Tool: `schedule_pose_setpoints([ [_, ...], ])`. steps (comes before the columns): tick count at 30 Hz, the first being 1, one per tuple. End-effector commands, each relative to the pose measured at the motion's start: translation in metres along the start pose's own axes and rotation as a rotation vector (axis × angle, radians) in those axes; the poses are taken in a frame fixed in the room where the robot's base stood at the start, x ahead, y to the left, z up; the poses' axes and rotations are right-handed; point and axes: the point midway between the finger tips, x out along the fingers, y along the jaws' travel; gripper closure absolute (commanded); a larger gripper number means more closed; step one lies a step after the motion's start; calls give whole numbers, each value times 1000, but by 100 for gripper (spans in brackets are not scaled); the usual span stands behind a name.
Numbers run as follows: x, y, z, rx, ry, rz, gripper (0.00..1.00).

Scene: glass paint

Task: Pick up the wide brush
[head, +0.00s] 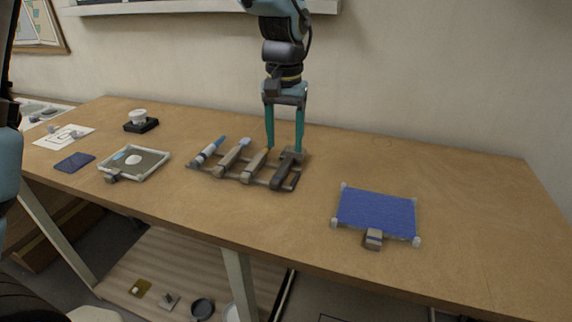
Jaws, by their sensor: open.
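A dark tool rack (274,187) lies on the table and holds several tools side by side. The two middle tools have broad beige-grey heads: one with a pale blue end (233,157) and one with an orange end (256,164). I cannot tell for sure which is the wide brush. To their right is a dark grey tool (288,168) with a broad block at its far end; left is a slim white-and-blue tool (208,151). My gripper (284,149) points down with its teal fingers apart and empty, at the rack's far right side near the orange-ended and dark grey tools.
A blue panel (377,212) on a frame with corner knobs and a front clamp lies right of the rack. A framed tray (134,163), a small blue pad (75,161), a white sheet (64,137) and a black stand (141,125) lie left. The wall (400,80) stands behind.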

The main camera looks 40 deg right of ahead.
Motion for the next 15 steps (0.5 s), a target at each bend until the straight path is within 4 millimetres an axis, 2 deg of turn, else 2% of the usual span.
schedule_pose_setpoints([
  [8,22,-1,1,0,-2,0,38],
  [15,57,-3,2,1,-3,0,38],
])
